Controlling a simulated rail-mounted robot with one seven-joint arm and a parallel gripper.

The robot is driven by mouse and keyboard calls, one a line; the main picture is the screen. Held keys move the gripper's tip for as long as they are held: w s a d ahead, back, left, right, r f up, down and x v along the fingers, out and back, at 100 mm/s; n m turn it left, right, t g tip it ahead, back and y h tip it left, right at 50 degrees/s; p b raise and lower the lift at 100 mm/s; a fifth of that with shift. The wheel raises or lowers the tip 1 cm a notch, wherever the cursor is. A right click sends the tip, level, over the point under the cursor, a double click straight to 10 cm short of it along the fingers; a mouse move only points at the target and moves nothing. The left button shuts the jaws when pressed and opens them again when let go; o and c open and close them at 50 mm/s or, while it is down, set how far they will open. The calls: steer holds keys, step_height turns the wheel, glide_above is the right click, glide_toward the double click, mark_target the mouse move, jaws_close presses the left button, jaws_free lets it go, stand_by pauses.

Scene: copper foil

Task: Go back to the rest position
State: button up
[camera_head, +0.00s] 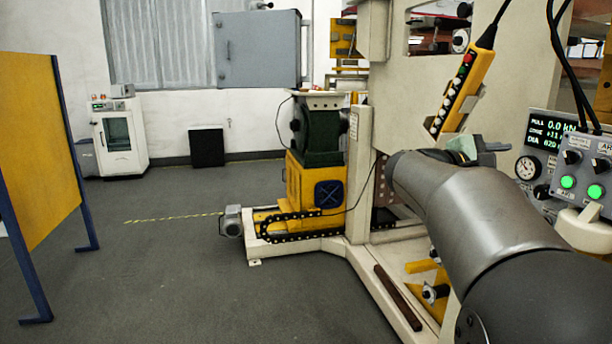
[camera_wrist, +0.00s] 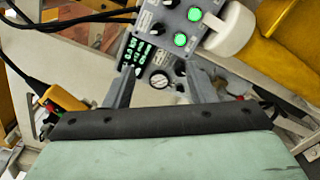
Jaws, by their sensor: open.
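My gripper (camera_wrist: 158,78) shows in the wrist view with its two grey fingers spread apart. Nothing is held between them; the control box with its gauge and green digits is visible through the gap. In the head view my arm reaches in from the lower right, and my gripper (camera_head: 486,149) is mostly hidden behind the end of the arm. It is in front of the machine's pale frame, to the left of the control box (camera_head: 553,138). Whether it touches anything there cannot be told.
A yellow pendant (camera_head: 463,92) hangs close above my gripper. Two green buttons glow on the control box in the wrist view (camera_wrist: 187,27). A brown bar (camera_head: 398,298) lies on the machine base. A yellow panel (camera_head: 40,150) stands left; the floor between is clear.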

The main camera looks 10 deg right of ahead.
steer(key=s+a+f+m+t+y+p, duration=0.1)
steer(key=s+a+f+y+p, duration=0.2)
steer(key=a+f+y, duration=0.35)
steer(key=s+a+f+m+y+p, duration=0.1)
steer(key=s+a+f+y+p, duration=0.2)
steer(key=a+f, duration=0.65)
steer(key=s+a+f+m+y+p, duration=0.1)
steer(key=s+a+f+y, duration=0.1)
steer(key=a, duration=0.4)
steer(key=s+a+f+m+y+p, duration=0.1)
steer(key=s+a+f+y, duration=0.2)
steer(key=s+a, duration=0.3)
steer(key=s+a+f+m+g+y+p, duration=0.1)
steer(key=s+a+f+m+y+p, duration=0.1)
steer(key=s+a+f+y, duration=0.1)
steer(key=s+a+f, duration=0.1)
steer(key=a+f, duration=0.1)
steer(key=a, duration=0.1)
steer(key=shift+s+a, duration=0.15)
steer(key=shift+s, duration=0.15)
steer(key=shift+y, duration=0.25)
